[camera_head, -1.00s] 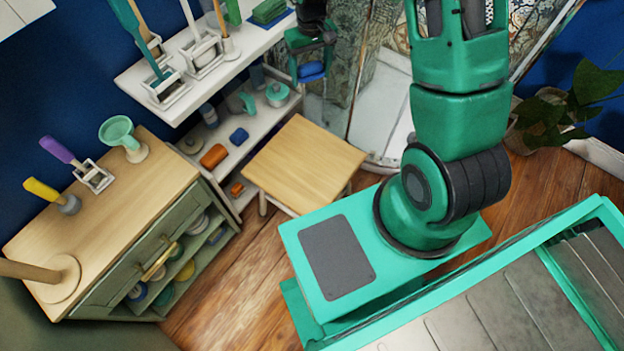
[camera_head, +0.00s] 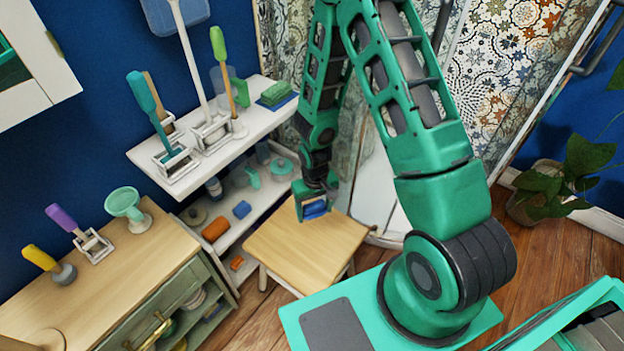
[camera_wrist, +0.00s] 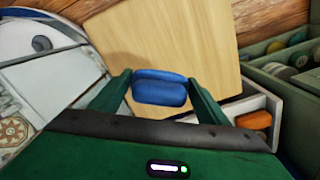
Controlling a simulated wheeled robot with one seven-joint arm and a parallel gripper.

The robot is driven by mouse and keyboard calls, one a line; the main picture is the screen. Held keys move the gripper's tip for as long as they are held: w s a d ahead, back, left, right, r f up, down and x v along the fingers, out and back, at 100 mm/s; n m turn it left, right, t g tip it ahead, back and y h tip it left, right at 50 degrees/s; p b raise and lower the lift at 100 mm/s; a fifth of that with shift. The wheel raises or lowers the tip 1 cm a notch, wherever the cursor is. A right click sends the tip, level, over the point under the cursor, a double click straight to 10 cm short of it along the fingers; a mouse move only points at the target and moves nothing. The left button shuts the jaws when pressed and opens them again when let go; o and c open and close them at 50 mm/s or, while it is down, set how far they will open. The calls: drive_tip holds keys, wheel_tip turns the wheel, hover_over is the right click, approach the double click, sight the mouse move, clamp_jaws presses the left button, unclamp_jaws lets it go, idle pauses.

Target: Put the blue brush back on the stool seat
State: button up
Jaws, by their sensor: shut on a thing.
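The blue brush (camera_head: 315,209) is held between the fingers of my gripper (camera_head: 314,204), which is shut on it. In the wrist view the blue brush (camera_wrist: 160,88) sits between the two green fingertips of my gripper (camera_wrist: 160,84). The stool seat (camera_head: 305,250), a light wooden square, lies below and in front of the gripper in the head view. In the wrist view the stool seat (camera_wrist: 180,35) fills the area behind the brush. The brush overlaps the seat's far edge in the head view; I cannot tell the exact gap beneath it.
A low white shelf (camera_head: 250,213) with orange and blue items stands left of the stool. A white wall shelf (camera_head: 262,117) with brushes in holders hangs above. A wooden-topped cabinet (camera_head: 130,265) is at left. The seat's top looks bare.

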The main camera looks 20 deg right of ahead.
hover_over(316, 244)
wheel_tip(316, 244, down, 3)
drive_tip(key=shift+r, duration=0.1)
drive_tip(key=shift+f, duration=3.4)
drive_tip(key=shift+f, duration=0.55)
drive_tip(key=o, duration=1)
drive_tip(key=shift+r, duration=0.1)
drive_tip(key=shift+r, duration=3.85)
